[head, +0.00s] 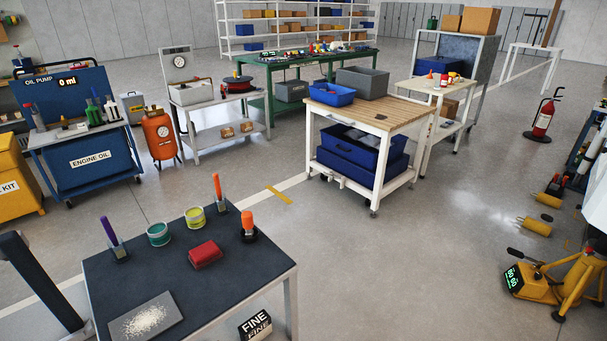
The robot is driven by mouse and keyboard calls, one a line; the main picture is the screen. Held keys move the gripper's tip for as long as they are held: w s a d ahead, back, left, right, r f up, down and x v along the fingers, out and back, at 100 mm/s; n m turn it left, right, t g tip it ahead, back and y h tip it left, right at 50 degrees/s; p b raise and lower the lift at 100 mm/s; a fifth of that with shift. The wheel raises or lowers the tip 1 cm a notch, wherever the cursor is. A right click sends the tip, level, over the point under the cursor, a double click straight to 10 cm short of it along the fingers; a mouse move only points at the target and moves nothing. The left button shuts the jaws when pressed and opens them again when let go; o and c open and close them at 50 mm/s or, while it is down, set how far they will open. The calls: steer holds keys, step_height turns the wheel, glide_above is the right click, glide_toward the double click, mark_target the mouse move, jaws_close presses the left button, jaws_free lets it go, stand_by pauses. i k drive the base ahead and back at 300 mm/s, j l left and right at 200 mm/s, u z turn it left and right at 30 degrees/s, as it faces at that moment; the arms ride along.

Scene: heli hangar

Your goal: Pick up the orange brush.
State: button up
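The near table (165,262) has a dark top with two orange-handled things on its right side. One is a slim upright orange handle (217,187) on a dark base near the back corner. The other is a shorter, thicker orange handle (247,219) on a black round base near the right edge. I cannot tell for sure which is the orange brush; no bristles show clearly. A similar upright purple handle (108,231) stands at the left. My gripper is not in view.
The table also holds a green tin (158,235), a yellow tin (195,218), a red block (205,254) and a grey sheet with white grains (146,319). A dark post (40,282) stands at its left. Open floor (400,270) lies to the right, before a yellow jack (540,285).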

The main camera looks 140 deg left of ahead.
mark_target(221, 203)
steer(key=k+j+u, duration=0.1)
steer(key=k+j, duration=0.25)
steer(key=i+j+u, duration=0.1)
steer(key=u, duration=0.95)
steer(key=l+u, duration=0.1)
steer(key=u, duration=2.05)
steer(key=k+u, duration=0.1)
steer(key=u, duration=1.55)
steer(key=z, duration=0.6)
steer(key=i+z, duration=0.1)
steer(key=z, duration=1.1)
steer(key=i+z, duration=0.1)
steer(key=z, duration=1.7)
steer(key=j+z, duration=0.15)
steer(key=z, duration=1)
steer(key=i+j, duration=0.05)
steer(key=j, duration=0.05)
